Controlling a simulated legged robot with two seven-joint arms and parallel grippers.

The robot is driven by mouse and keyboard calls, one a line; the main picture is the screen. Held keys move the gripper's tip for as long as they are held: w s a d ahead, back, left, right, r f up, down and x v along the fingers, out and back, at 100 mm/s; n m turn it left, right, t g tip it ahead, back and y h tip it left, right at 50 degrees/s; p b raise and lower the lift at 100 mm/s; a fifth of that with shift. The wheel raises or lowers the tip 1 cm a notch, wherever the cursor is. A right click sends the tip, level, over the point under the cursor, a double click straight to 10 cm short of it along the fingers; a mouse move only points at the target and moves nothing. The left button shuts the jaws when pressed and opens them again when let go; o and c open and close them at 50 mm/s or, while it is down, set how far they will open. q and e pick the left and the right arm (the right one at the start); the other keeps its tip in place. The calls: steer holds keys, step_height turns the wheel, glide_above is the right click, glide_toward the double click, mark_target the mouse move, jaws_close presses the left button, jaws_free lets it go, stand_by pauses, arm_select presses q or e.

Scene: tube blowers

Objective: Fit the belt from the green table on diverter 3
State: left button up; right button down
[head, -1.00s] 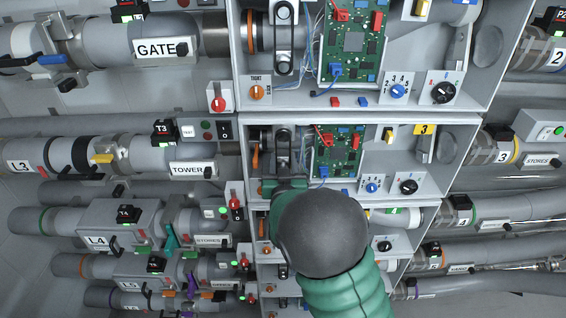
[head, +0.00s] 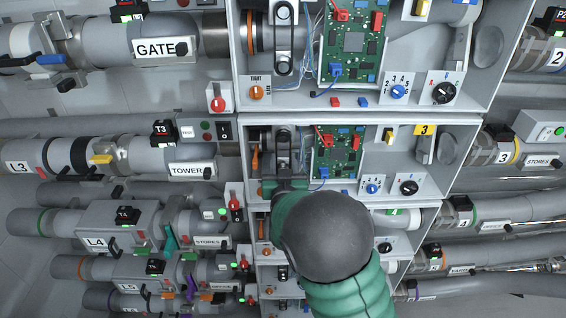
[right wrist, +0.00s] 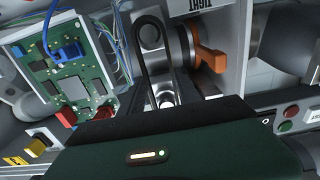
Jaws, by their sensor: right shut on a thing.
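The black belt (right wrist: 138,48) shows in the right wrist view as a long narrow loop running up from my gripper. Its far end lies around or in front of the grey upper pulley (right wrist: 150,36); I cannot tell whether it is seated. A shiny lower pulley (right wrist: 166,100) is at the near end, partly hidden by my gripper. My right gripper (head: 284,186) is shut on the belt at the lower left of diverter 3 (head: 424,129), the open box marked 3. Its fingertips are mostly hidden. My left gripper and the green table are out of view.
An orange lever (right wrist: 210,58) sits beside the pulleys. A green circuit board (head: 337,152) with loose wires is close on the other side. The box above has a belt (head: 284,40) on its pulleys. Pipes and switches crowd both sides.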

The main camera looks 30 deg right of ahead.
steer(key=shift+w+d, duration=0.2)
steer(key=shift+w, duration=0.1)
stand_by(0.4)
steer(key=shift+b, duration=0.55)
stand_by(0.5)
steer(key=shift+w, duration=0.1)
stand_by(0.3)
steer(key=c, duration=0.8)
jaws_free()
steer(key=shift+d, duration=0.1)
steer(key=shift+o, duration=0.2)
